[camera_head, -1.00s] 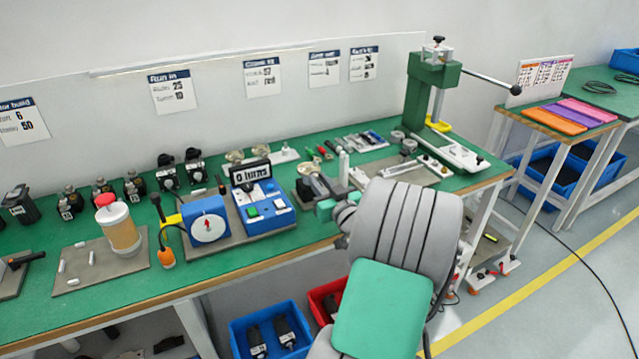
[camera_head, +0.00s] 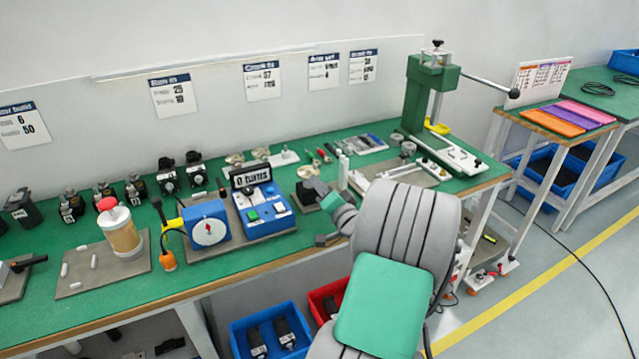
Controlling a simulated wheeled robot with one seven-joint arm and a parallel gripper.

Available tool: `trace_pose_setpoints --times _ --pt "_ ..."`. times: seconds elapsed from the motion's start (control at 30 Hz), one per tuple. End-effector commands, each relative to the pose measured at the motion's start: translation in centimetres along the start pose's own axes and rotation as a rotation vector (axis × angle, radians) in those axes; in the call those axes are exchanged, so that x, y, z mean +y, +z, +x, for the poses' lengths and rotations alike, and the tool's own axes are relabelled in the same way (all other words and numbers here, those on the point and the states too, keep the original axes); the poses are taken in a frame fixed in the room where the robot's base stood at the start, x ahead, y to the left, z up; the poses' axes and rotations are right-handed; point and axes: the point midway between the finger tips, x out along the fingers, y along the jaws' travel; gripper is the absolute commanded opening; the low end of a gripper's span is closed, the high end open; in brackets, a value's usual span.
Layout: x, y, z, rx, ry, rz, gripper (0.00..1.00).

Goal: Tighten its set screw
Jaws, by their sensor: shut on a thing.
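My gripper (camera_head: 318,192) is over the bench right of the blue turn counter (camera_head: 262,210), at a dark block on a grey mat. It is seen from behind, past my own arm. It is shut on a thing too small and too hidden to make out. The counter's display (camera_head: 250,177) seems to read 0 turns, and it has a green and a white button. No set screw can be made out. A blue dial gauge (camera_head: 208,222) with a red pointer stands left of the counter.
A green press (camera_head: 425,95) with a long lever stands at the back right. A jar with a red knob (camera_head: 120,230), an orange-tipped tool (camera_head: 166,258) and several dark motor-like units (camera_head: 168,175) stand left. Blue bins (camera_head: 268,335) and a red bin (camera_head: 325,300) sit below the bench.

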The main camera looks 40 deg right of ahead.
Motion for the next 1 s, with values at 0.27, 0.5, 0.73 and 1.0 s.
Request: trace_pose_setpoints --times 0.27,0.5,0.73,1.0 --pt "-0.05 -0.1 -0.03 0.0 0.003 0.264 0.0" --pt "-0.01 -0.08 -0.05 0.0 0.004 0.493 0.0" --pt "0.01 -0.06 -0.05 0.0 0.004 0.711 0.0" --pt "0.07 0.01 -0.08 0.001 0.005 0.968 0.0"
